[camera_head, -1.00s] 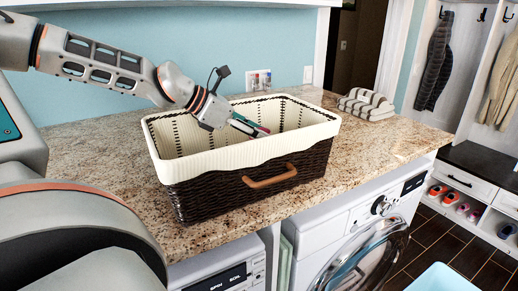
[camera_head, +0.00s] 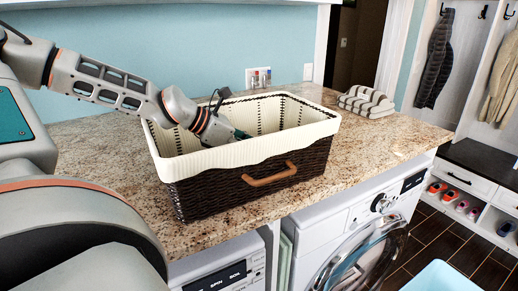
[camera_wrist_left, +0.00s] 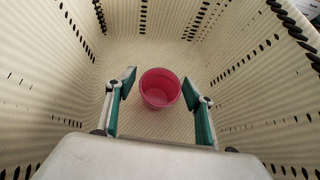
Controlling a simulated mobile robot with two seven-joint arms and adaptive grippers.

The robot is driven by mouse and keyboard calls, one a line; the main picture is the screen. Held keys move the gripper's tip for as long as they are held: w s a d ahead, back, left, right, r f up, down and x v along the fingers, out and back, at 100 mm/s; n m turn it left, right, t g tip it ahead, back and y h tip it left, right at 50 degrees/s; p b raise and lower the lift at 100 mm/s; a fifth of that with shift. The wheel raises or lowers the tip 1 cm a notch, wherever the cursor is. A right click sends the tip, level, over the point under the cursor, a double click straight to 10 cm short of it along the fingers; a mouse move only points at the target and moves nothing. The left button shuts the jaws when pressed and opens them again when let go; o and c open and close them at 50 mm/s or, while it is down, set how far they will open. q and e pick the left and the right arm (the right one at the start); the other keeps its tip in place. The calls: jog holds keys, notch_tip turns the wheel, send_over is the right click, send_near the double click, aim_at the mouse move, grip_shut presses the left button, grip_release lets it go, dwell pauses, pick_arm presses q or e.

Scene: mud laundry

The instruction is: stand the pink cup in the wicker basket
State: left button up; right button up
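The pink cup (camera_wrist_left: 160,88) is inside the wicker basket, its open mouth facing the left wrist camera. It appears upright on the basket's cream floor. My left gripper (camera_wrist_left: 159,86) reaches down into the basket, with its teal fingers on either side of the cup. The fingers are spread, with a small gap showing beside the cup, so it looks open. In the head view the left gripper (camera_head: 240,134) is partly below the rim and the cup is hidden. The wicker basket (camera_head: 250,180) is dark brown with a cream liner and stands on the counter. My right gripper is not in view.
The granite counter (camera_head: 105,150) has free room left and right of the basket. Striped folded towels (camera_head: 366,102) lie behind it to the right. The blue wall with an outlet (camera_head: 258,77) is close behind. Front-loading machines (camera_head: 355,255) stand below the counter.

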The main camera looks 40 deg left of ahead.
pick_arm(q)
jog(key=shift+r, duration=0.1)
jog(key=shift+r, duration=0.15)
jog(key=shift+s+a+r, duration=0.1)
jog(key=shift+s+r, duration=0.1)
jog(key=shift+s, duration=0.05)
jog(key=b+v, duration=0.2)
jog(key=v, duration=0.9)
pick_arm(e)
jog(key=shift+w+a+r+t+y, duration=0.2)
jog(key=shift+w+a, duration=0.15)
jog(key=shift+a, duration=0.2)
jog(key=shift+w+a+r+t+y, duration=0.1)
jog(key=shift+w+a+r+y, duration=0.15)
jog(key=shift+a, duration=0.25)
pick_arm(q)
jog(key=shift+r, duration=0.1)
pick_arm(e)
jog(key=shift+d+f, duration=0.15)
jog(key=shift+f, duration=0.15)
